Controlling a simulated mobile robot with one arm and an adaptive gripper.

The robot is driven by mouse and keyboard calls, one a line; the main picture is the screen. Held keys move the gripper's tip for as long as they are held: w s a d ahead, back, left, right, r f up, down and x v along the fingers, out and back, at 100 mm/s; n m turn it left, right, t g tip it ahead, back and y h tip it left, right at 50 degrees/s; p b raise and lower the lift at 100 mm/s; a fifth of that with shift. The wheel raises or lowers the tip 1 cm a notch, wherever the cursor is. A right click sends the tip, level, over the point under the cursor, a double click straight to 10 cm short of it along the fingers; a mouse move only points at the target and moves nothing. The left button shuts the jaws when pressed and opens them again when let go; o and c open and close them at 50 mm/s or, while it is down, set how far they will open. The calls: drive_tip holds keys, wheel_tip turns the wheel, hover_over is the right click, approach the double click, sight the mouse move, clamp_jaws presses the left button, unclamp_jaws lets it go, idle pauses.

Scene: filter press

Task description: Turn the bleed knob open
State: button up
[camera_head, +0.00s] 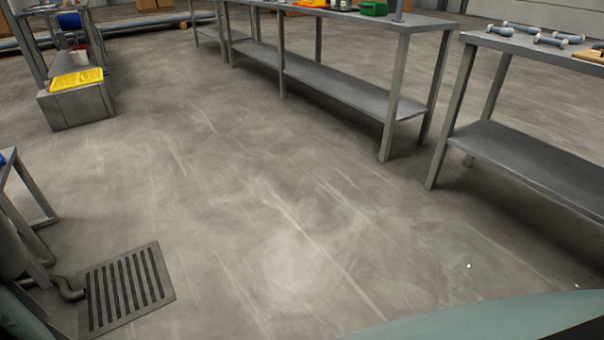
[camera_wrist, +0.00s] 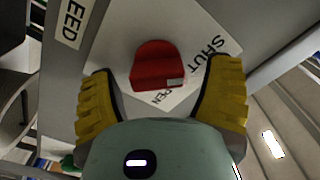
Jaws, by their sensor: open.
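The red bleed knob (camera_wrist: 158,66) shows in the wrist view, on a pale plate (camera_wrist: 118,45) marked "SHUT" and with a partly covered word ending in "PEN". A label ending in "EED" (camera_wrist: 72,23) is at the upper left. My gripper (camera_wrist: 161,80) has its two yellow fingers spread wide, one on each side of the knob. A gap shows between each finger and the knob, and nothing is held. How far the fingertips are from the plate is hard to tell. The knob is not in the head view.
The head view shows a steel bench (camera_head: 350,87) at the back and another bench (camera_head: 530,155) at the right. A floor drain grate (camera_head: 125,290) lies at the lower left. A yellow tray (camera_head: 77,80) sits on a grey box. The middle floor is clear.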

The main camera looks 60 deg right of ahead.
drive_tip(key=shift+s+d+f, duration=0.15)
drive_tip(key=c, duration=1.2)
drive_tip(key=shift+m, duration=0.4)
drive_tip(key=m, duration=0.3)
drive_tip(key=shift+w+d+m+p, duration=0.1)
drive_tip(key=shift+w+m+p, duration=0.15)
drive_tip(key=shift+m+p, duration=0.15)
drive_tip(key=m+p, duration=0.1)
drive_tip(key=m, duration=0.4)
drive_tip(key=shift+f+p, duration=0.15)
drive_tip(key=shift+p, duration=0.25)
drive_tip(key=m+p, duration=0.2)
drive_tip(key=m, duration=0.2)
drive_tip(key=shift+f+m, duration=0.1)
drive_tip(key=shift+m, duration=0.2)
drive_tip(key=shift+s+f+m+p, duration=0.1)
drive_tip(key=shift+m+p, duration=0.35)
drive_tip(key=shift+m, duration=0.5)
drive_tip(key=shift+s+f+m+p, duration=0.1)
drive_tip(key=shift+m+p, duration=0.3)
drive_tip(key=shift+m, duration=0.55)
